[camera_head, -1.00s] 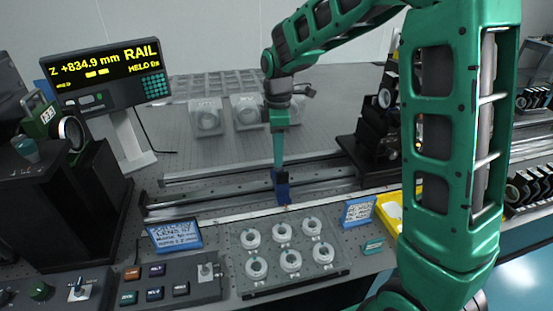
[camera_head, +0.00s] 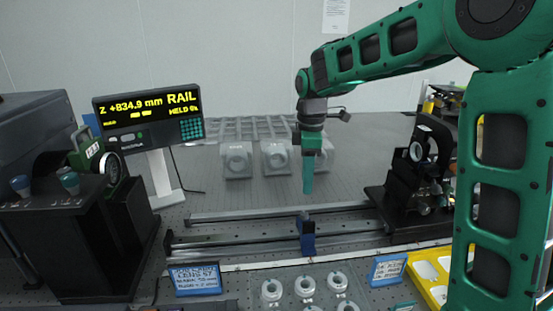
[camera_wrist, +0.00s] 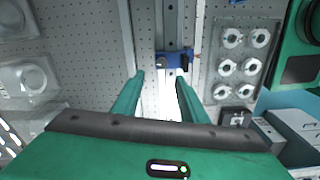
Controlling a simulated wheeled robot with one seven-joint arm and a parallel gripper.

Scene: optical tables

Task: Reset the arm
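My gripper (camera_head: 307,186) hangs fingers down above the rail (camera_head: 350,210) on the optical table. In the wrist view my gripper (camera_wrist: 158,84) has its two green fingers apart, with nothing between them but the table far below. A blue carriage (camera_head: 307,240) sits on the rail below my fingertips. The carriage also shows just beyond the fingertips in the wrist view (camera_wrist: 176,60). In the head view the fingers overlap, and a gap separates them from the carriage.
A tray of white rings (camera_wrist: 225,100) lies near the rail. A display (camera_head: 150,115) reading +834.9 mm stands at left, near a dark instrument (camera_head: 75,240). Dark optics mounts (camera_head: 410,195) stand at right, near a yellow tray (camera_head: 425,275). Clear lens boxes (camera_head: 237,160) stand behind the rail.

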